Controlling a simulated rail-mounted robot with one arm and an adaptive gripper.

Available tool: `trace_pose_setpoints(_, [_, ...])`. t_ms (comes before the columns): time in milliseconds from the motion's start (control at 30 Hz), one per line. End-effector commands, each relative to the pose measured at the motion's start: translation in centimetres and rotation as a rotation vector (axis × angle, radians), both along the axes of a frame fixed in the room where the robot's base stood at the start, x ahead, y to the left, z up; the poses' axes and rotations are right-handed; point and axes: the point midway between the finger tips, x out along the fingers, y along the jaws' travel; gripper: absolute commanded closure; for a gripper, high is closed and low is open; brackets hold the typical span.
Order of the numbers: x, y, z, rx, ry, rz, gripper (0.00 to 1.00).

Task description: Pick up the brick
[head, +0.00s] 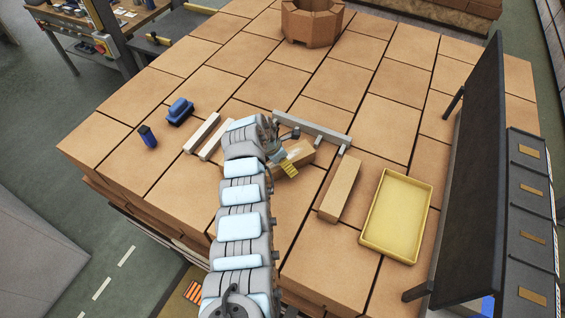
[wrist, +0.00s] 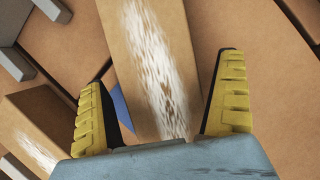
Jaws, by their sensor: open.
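A tan brick (head: 301,155) lies on the tiled work surface, partly hidden by my gripper in the head view. In the wrist view this brick (wrist: 150,55) has a pale, speckled streak along its face and appears between the yellow finger pads. My gripper (head: 286,166) is open at the brick; in the wrist view its fingers (wrist: 164,75) are spread to either side. Whether the pads touch the brick cannot be told. A second tan brick (head: 340,188) lies apart to the right in the head view. Another brick (wrist: 30,135) shows at lower left in the wrist view.
A grey rail (head: 318,130) lies behind the brick. Two pale bars (head: 202,133) and blue items (head: 179,110) lie left. A yellow tray (head: 399,218) is right, before a dark upright panel (head: 466,180). An octagonal brick ring (head: 311,22) stands at the back.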

Motion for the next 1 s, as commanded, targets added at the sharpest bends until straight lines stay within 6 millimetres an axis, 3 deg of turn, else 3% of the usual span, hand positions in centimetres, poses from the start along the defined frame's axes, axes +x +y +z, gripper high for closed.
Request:
trace_pose_setpoints(300, [0.1,-0.4,-1.3,-0.001,0.003,0.002,0.0])
trace_pose_setpoints(600, [0.1,-0.4,-1.3,-0.001,0.002,0.002,0.0])
trace_pose_setpoints(867, [0.1,-0.4,-1.3,0.0,0.002,0.002,0.73])
trace_pose_setpoints(1000, [0.1,-0.4,-1.3,-0.001,0.001,0.003,0.73])
